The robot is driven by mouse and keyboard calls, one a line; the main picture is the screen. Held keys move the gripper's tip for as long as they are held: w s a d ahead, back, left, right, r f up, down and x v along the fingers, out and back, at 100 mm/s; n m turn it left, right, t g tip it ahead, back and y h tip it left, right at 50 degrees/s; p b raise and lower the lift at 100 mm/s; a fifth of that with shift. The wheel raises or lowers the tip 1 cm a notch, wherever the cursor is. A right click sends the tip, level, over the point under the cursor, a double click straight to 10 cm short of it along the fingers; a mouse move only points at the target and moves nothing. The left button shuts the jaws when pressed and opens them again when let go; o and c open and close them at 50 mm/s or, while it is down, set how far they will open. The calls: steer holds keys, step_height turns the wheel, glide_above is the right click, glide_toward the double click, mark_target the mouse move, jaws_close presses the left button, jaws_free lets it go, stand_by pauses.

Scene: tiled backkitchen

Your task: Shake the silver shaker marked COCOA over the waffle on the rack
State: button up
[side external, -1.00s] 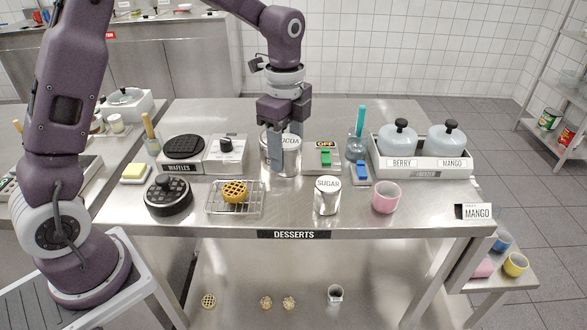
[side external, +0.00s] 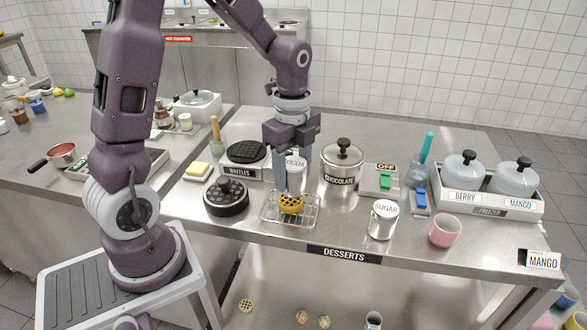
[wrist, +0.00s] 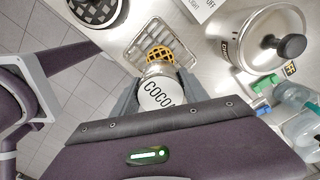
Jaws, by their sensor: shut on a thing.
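My gripper (side external: 292,185) is shut on the silver shaker marked COCOA (side external: 296,164). The shaker looks close to upright, its white lettered top showing; the fingers hide part of its body. In the wrist view, the shaker (wrist: 157,93) sits between the fingers with COCOA facing the camera. The golden waffle (side external: 291,205) lies on the wire rack (side external: 272,217), just below the shaker in the side view. In the wrist view, the waffle (wrist: 160,55) shows just past the shaker's edge, on the rack (wrist: 146,36). The exact height gap is unclear.
A silver shaker marked SUGAR (side external: 382,222) and a pink cup (side external: 445,231) stand right of the rack. The CHOCOLATE pot (side external: 341,166) is behind it. The counter's front strip is mostly clear.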

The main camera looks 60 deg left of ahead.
steer(key=shift+a, duration=1.05)
steer(key=shift+d, duration=1.3)
jaws_close()
steer(key=shift+a, duration=0.3)
steer(key=shift+w+d+n, duration=0.25)
steer(key=shift+w+n, duration=0.2)
steer(key=shift+n, duration=0.35)
steer(key=w+d+n, duration=0.3)
steer(key=w+n, duration=0.3)
steer(key=n, duration=0.8)
steer(key=shift+w+r, duration=0.1)
